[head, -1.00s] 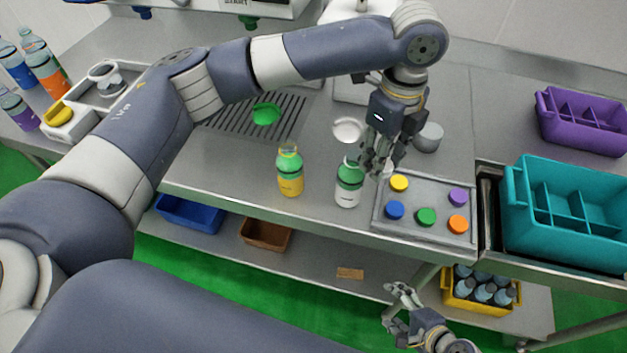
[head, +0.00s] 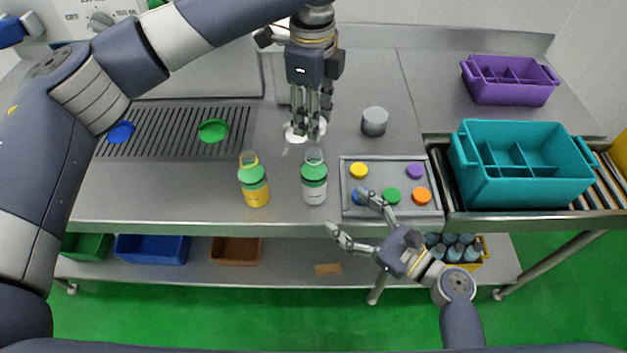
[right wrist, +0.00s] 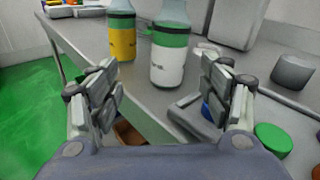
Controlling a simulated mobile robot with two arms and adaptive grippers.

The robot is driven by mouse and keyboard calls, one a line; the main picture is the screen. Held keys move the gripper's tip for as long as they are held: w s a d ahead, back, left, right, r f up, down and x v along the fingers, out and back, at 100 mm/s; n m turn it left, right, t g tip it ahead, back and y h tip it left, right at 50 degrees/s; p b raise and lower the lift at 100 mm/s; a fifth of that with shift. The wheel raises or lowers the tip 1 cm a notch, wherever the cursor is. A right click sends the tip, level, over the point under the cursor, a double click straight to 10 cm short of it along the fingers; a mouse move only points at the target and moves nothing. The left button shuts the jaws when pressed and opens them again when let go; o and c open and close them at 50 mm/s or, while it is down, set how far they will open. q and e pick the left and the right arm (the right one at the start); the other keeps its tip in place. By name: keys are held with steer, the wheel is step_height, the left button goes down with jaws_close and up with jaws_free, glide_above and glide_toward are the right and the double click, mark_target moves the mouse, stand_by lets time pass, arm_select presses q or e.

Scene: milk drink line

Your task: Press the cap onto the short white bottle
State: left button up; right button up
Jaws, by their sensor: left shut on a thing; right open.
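The short white bottle (head: 314,188), with a green shoulder band, stands upright near the table's front edge. It also shows in the right wrist view (right wrist: 168,62), its top cut off by the frame. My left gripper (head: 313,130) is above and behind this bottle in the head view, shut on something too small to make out. Its fingers overlap a white disc (head: 293,134). I cannot tell whether a cap sits on the bottle. My right gripper (head: 350,210) is open and empty in front of the cap tray (head: 405,207); its fingers (right wrist: 163,100) frame the bottle in the wrist view.
A yellow bottle (head: 254,188) stands left of the white one. The tray holds several coloured caps; my right finger partly covers the blue one. A grey cylinder (head: 374,122) stands behind the tray. A teal crate (head: 520,190) is at right. The table between cylinder and purple crate (head: 510,95) is clear.

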mark_target(324, 183)
arm_select(q)
steer(key=shift+a+r, duration=0.1)
steer(key=shift+a, duration=0.05)
arm_select(e)
steer(key=shift+w+d+r+m+t, duration=0.3)
steer(key=shift+w+r+m+t, duration=0.25)
steer(key=shift+m, duration=0.55)
steer(key=x, duration=1.2)
steer(key=c, duration=1.6)
arm_select(q)
steer(key=shift+f, duration=2.5)
